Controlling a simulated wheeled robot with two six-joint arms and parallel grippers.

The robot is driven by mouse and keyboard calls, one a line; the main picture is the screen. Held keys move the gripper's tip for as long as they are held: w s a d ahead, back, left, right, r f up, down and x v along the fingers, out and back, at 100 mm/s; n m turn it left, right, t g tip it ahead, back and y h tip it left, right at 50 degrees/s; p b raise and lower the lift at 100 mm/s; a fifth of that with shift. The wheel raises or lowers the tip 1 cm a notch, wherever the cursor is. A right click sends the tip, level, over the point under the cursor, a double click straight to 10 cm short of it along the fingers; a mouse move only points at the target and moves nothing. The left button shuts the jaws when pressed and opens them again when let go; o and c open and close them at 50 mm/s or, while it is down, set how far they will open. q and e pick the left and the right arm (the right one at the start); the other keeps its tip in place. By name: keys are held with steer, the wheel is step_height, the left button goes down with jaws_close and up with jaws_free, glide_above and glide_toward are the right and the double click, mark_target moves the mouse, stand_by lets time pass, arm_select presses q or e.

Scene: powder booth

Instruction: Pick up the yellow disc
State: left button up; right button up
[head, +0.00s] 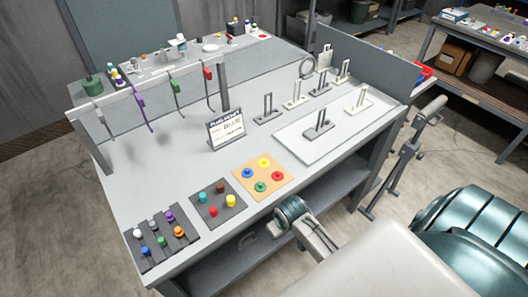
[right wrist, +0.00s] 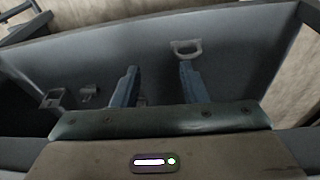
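The yellow disc (head: 264,162) sits at the back corner of a tan board (head: 262,175) on the near edge of the bench. Blue (head: 247,173), red (head: 278,176) and green (head: 260,187) discs share the board, apart from it. My right gripper (head: 371,210) hangs beyond the bench's right end, away from the disc. In the right wrist view its two bluish fingers (right wrist: 157,88) are apart with nothing held between them. A teal joint and pale link of mine show at the bench's front edge; I see no left gripper fingers.
Dark boards with coloured pegs (head: 215,203) stand left of the tan board. A sign (head: 226,130) stands behind it. A pale tray (head: 337,133) with upright fixtures lies to the right. A rail (head: 140,88) with hanging tools is at the back left.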

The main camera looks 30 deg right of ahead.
step_height(320, 180, up, 16)
steer(key=w+a+p, duration=0.1)
steer(key=p, duration=0.3)
steer(key=m+g, duration=0.1)
glide_toward(264, 159)
steer(key=f, duration=0.3)
steer(key=shift+w+a+f, duration=0.15)
steer(key=shift+w, duration=0.15)
steer(key=f+p, duration=0.2)
steer(key=f, duration=0.1)
steer(key=f+p, duration=0.1)
steer(key=shift+w+d+f, duration=0.2)
steer(key=shift+d+f, duration=0.15)
steer(key=shift+f, duration=0.3)
steer(key=c, duration=0.6)
